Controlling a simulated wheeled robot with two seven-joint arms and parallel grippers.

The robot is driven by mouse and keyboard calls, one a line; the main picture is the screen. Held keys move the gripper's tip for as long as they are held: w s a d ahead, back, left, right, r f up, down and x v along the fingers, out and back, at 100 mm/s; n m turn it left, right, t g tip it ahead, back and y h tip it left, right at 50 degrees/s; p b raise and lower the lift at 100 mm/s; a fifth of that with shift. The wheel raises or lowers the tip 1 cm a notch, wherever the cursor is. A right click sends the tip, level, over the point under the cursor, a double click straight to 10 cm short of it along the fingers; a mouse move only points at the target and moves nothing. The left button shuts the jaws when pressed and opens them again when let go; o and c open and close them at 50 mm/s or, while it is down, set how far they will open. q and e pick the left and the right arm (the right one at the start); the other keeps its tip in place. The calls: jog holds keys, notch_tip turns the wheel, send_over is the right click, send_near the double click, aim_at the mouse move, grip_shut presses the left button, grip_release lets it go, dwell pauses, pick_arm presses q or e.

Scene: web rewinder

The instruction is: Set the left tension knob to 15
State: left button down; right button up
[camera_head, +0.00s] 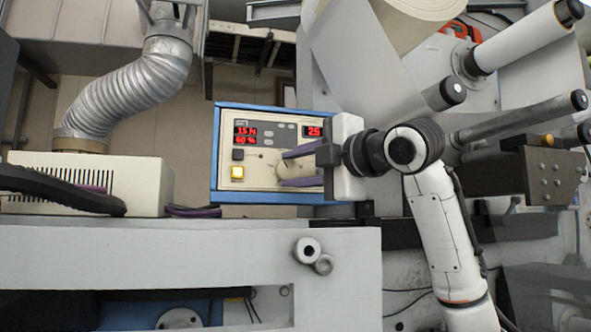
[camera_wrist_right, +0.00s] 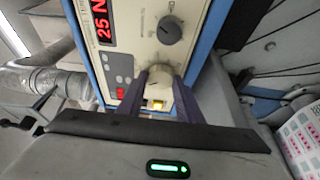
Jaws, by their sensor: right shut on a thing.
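The control panel (camera_head: 262,195) has a blue frame and a cream face. Its left red display (camera_head: 245,136) reads 15 N, with 60 % below it. Its right display (camera_head: 312,131) reads 25. My right gripper (camera_head: 283,169) comes in from the right, with its purple fingers closed on either side of a pale knob (camera_wrist_right: 155,80). A dark knob (camera_wrist_right: 169,29) stands free beside it, near the 25 N display (camera_wrist_right: 101,22). Knob labels are too small to read. My left gripper (camera_head: 146,200) is at the left, low in the view, its purple fingers apart and empty.
A lit yellow button (camera_head: 237,173) sits at the panel's lower left. A cream box (camera_head: 150,172) with a grey flexible hose (camera_head: 130,98) stands left of the panel. A grey machine ledge (camera_head: 180,250) runs below. Rollers (camera_head: 525,42) and white web lie to the right.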

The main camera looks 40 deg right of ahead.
jog(key=shift+n, duration=0.3)
dwell(0.4)
jog(key=o, duration=1)
jog(key=shift+o, duration=0.2)
jog(key=s+a+b, duration=0.1)
jog(key=s, duration=0.9)
jog(key=shift+s+r, duration=0.15)
jog(key=shift+a, duration=0.1)
